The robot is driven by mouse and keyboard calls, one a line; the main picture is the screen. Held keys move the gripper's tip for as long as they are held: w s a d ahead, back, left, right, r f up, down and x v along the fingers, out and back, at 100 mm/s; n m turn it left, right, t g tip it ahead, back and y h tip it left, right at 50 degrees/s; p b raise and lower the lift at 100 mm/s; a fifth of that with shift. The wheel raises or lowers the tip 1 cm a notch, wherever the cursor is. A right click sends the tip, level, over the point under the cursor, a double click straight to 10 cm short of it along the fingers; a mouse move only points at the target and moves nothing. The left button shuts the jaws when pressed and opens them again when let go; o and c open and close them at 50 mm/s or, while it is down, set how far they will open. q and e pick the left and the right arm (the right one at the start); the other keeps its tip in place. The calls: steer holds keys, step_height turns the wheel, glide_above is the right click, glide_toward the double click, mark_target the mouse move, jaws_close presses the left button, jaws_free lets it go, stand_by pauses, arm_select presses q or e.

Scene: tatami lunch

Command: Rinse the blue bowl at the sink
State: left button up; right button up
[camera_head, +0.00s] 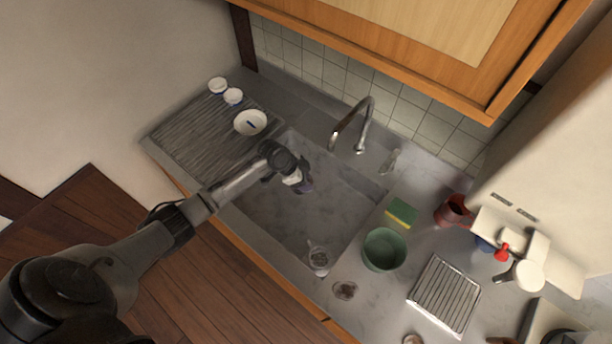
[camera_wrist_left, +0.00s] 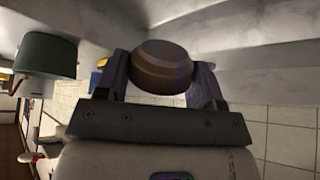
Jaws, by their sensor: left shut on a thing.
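My left gripper (camera_head: 302,184) is over the sink basin (camera_head: 290,222), below and left of the faucet (camera_head: 367,128) in the head view. It is shut on a small round thing, largely hidden there. In the left wrist view the gripper's two fingers (camera_wrist_left: 163,84) clasp this small, dark brown, bowl-shaped thing (camera_wrist_left: 163,62) from both sides, its flat round base facing the upper part of the picture. Its colour looks brown, and I cannot tell whether it is the blue bowl. No water shows at the faucet. My right gripper is not in view.
Two small white cups (camera_head: 233,96) and a white bowl with a blue mark (camera_head: 250,122) stand on the ribbed drainboard (camera_head: 190,150). A glass (camera_head: 318,258) is at the basin's near right. A green tub (camera_head: 384,250), sponge (camera_head: 401,212) and rack (camera_head: 444,296) crowd the right counter.

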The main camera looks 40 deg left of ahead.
arm_select(q)
steer(key=shift+f+b, duration=1.1)
steer(key=shift+f, duration=0.1)
step_height(320, 180, down, 14)
steer(key=b, duration=1.3)
steer(key=shift+r, duration=0.2)
steer(key=shift+f+b, duration=1.2)
steer(key=shift+b, duration=0.05)
steer(key=shift+r, duration=0.1)
